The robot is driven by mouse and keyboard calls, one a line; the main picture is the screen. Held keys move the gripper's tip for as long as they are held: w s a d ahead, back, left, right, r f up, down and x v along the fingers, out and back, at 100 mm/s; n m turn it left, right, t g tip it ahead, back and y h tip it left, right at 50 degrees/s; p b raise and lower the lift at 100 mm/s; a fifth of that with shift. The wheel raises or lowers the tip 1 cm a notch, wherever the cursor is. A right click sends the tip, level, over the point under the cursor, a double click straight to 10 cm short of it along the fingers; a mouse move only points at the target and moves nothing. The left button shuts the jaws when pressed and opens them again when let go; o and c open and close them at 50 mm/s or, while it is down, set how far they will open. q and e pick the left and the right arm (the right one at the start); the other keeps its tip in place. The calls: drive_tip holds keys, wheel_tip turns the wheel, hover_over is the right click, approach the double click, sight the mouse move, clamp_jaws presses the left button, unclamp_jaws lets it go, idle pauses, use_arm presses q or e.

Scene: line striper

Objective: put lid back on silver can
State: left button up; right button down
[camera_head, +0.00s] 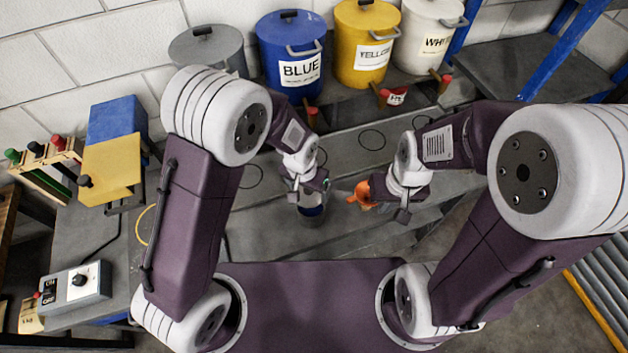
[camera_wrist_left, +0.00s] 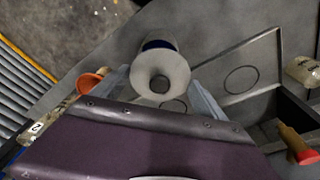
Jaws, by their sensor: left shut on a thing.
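My left gripper (camera_head: 311,186) is shut on a small pale can (camera_head: 311,211) with a blue band, above the grey bench. In the left wrist view the can (camera_wrist_left: 157,59) sits between the two fingers, and its pale conical end with a grey round centre faces the camera. My right gripper (camera_head: 384,190) is beside an orange piece (camera_head: 362,195), which looks hollow and cup-like in the left wrist view (camera_wrist_left: 90,80). I cannot tell whether its fingers are closed on it. A large grey can (camera_head: 209,58) at the back left has a grey lid with a black handle on top.
A blue can (camera_head: 292,45), a yellow can (camera_head: 362,48) and a white can (camera_head: 427,35) stand along the wall. A switch box (camera_head: 76,288) is at the left. The bench between the cans and grippers is mostly clear.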

use_arm(q)
drive_tip(key=shift+a+f, duration=0.1)
drive_tip(key=shift+f, duration=0.25)
drive_tip(key=f+b, duration=0.1)
drive_tip(key=d+f+b, duration=0.1)
drive_tip(key=shift+w+d+f+b, duration=0.15)
drive_tip(key=shift+w+f+b, duration=0.05)
drive_tip(key=shift+f+b, duration=0.15)
wheel_tip(320, 180, down, 2)
drive_tip(key=shift+b, duration=0.85)
drive_tip(key=shift+s+a+f+b, duration=0.1)
drive_tip(key=shift+a+f+b, duration=0.25)
drive_tip(key=shift+f, duration=0.2)
drive_tip(key=shift+d, duration=0.1)
use_arm(e)
drive_tip(key=f, duration=0.5)
drive_tip(key=shift+w+d+f, duration=0.15)
drive_tip(key=shift+d+f, duration=0.1)
drive_tip(key=shift+d, duration=0.1)
use_arm(q)
drive_tip(key=shift+d, duration=0.1)
use_arm(e)
drive_tip(key=shift+d, duration=0.1)
use_arm(q)
drive_tip(key=shift+r, duration=0.1)
use_arm(e)
drive_tip(key=shift+r, duration=0.15)
